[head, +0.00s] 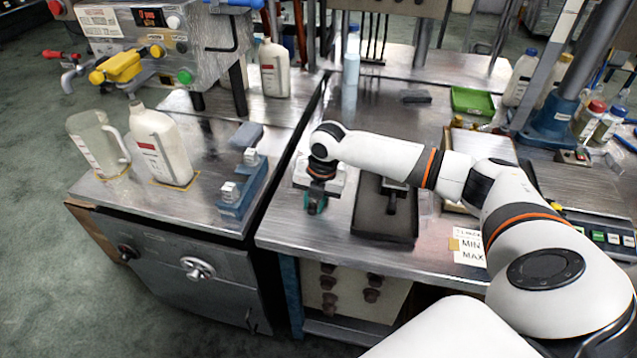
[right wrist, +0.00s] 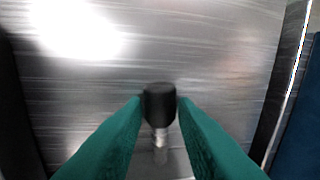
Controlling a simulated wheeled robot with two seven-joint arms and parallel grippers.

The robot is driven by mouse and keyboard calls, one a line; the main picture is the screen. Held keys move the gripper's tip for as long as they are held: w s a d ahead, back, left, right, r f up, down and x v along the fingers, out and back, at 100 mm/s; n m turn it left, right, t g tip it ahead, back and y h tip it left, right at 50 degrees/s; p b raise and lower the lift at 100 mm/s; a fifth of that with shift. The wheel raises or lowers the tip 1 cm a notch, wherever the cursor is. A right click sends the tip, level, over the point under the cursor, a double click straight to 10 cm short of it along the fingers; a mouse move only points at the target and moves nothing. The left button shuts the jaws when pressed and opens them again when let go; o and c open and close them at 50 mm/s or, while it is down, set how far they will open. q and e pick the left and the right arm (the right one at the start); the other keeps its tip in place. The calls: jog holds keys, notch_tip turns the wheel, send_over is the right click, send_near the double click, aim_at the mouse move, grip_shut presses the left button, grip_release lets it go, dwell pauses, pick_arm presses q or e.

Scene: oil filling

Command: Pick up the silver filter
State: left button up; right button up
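My right gripper (head: 315,205) points down over the near left part of the right-hand steel table, beside the gap between the tables. In the right wrist view its two teal fingers (right wrist: 160,112) close in on both sides of a small piece with a black cap (right wrist: 160,100) and a silver stem; no gap shows beside it. I cannot tell whether this is the silver filter. Two small silvery pieces, one upper (head: 251,157) and one lower (head: 229,191), sit on a blue holder (head: 243,192) on the left table. My left gripper is out of view.
A black tray (head: 372,229) with a dark piece (head: 392,199) lies right of my right gripper. A white jug (head: 161,145) and a clear measuring jug (head: 97,144) stand at left. A green tray (head: 472,101) and several bottles are farther back right.

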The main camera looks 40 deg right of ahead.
grip_shut()
notch_tip(320, 180, up, 10)
dwell(0.6)
